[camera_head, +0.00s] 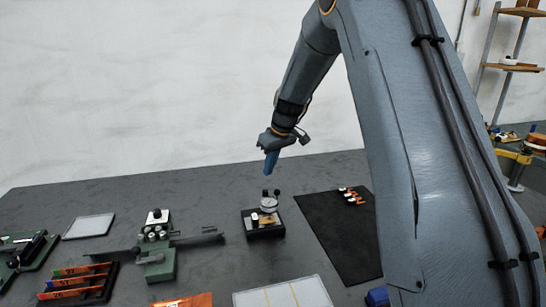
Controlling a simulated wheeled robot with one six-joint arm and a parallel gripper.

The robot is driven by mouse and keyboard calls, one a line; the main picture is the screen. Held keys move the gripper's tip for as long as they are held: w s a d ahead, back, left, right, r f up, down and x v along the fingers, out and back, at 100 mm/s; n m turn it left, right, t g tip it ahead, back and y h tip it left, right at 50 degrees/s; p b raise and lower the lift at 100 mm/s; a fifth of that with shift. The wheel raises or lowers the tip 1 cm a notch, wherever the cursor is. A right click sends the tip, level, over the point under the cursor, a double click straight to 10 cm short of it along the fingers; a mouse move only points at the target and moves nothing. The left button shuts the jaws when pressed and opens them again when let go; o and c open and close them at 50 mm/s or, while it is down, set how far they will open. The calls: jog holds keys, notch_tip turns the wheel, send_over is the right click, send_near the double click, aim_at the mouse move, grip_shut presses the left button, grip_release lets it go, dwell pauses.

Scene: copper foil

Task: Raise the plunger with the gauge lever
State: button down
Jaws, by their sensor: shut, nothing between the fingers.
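The gauge (268,205) stands on a small black base (262,229) near the middle of the dark table. It has a round light dial body and small dark knobs on top; which part is the lever and which the plunger is too small to tell. My gripper (270,168) points down above the gauge, apart from it. Its blue fingers are shut with nothing between them.
A green device with a long bar (158,250) stands left of the gauge. A black mat (340,240) with several small orange-and-white pieces lies to the right. A pale tray (284,293), an orange sheet (182,300), a rack with orange strips (78,283) and a grey plate (88,226) also lie on the table.

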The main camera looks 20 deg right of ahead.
jog(key=shift+s+d+f+p, duration=0.2)
jog(key=shift+s+f+p, duration=0.2)
jog(key=shift+f, duration=0.35)
jog(key=shift+s+d+f+p, duration=0.2)
jog(key=shift+s+f+p, duration=0.15)
jog(key=shift+f, duration=0.45)
jog(key=shift+s+d+f+p, duration=0.2)
jog(key=shift+s+f+p, duration=0.2)
jog(key=shift+f, duration=0.35)
